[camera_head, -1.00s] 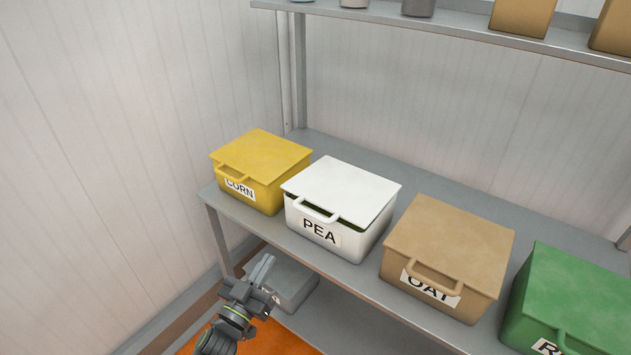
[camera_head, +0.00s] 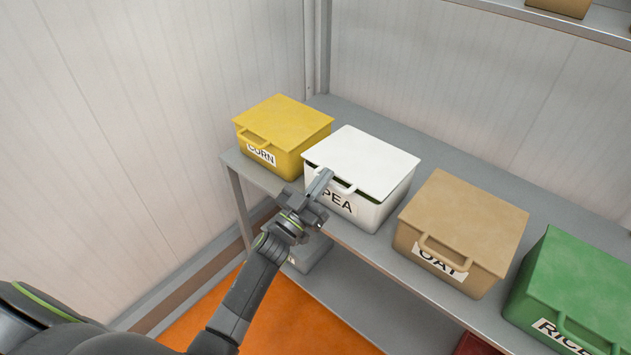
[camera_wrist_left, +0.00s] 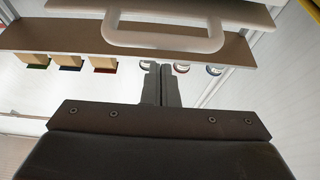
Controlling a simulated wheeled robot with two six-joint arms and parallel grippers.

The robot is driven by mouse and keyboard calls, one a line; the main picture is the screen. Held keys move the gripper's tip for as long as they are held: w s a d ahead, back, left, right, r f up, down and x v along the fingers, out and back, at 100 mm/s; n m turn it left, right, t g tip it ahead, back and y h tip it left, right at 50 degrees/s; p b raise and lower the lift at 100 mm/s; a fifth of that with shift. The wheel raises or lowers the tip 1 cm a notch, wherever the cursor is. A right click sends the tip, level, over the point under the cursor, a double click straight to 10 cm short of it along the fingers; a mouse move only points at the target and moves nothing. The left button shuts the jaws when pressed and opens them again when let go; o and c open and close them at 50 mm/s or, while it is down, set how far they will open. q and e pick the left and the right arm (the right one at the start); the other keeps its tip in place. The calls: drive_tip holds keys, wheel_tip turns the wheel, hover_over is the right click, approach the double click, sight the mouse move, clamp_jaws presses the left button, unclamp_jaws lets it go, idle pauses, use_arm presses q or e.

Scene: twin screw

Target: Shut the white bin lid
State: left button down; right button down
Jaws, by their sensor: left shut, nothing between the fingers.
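The white bin (camera_head: 375,211), labelled PEA, stands on the shelf between the yellow and tan bins. Its white lid (camera_head: 362,160) is slightly raised; a dark gap shows under the front and right edges. The lid's loop handle (camera_head: 338,184) points to the front and also shows in the left wrist view (camera_wrist_left: 165,45). My left gripper (camera_head: 323,180) is shut and empty, its fingertips close to the handle's left part. In the left wrist view the fingers (camera_wrist_left: 160,72) point towards the handle; I cannot tell whether they touch it. My right gripper is not in view.
A yellow CORN bin (camera_head: 285,122) stands to the left, a tan OAT bin (camera_head: 465,220) and a green RICE bin (camera_head: 575,285) to the right. A grey box (camera_head: 308,253) sits on the lower shelf. Bare grey shelf (camera_head: 450,150) lies behind the bins.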

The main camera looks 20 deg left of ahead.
use_arm(q)
drive_tip(key=shift+f, duration=0.7)
drive_tip(key=shift+f, duration=0.1)
drive_tip(key=f+b, duration=0.2)
drive_tip(key=f, duration=0.1)
drive_tip(key=shift+s+f+b, duration=0.2)
drive_tip(key=shift+f+b, duration=0.1)
drive_tip(key=shift+f, duration=0.1)
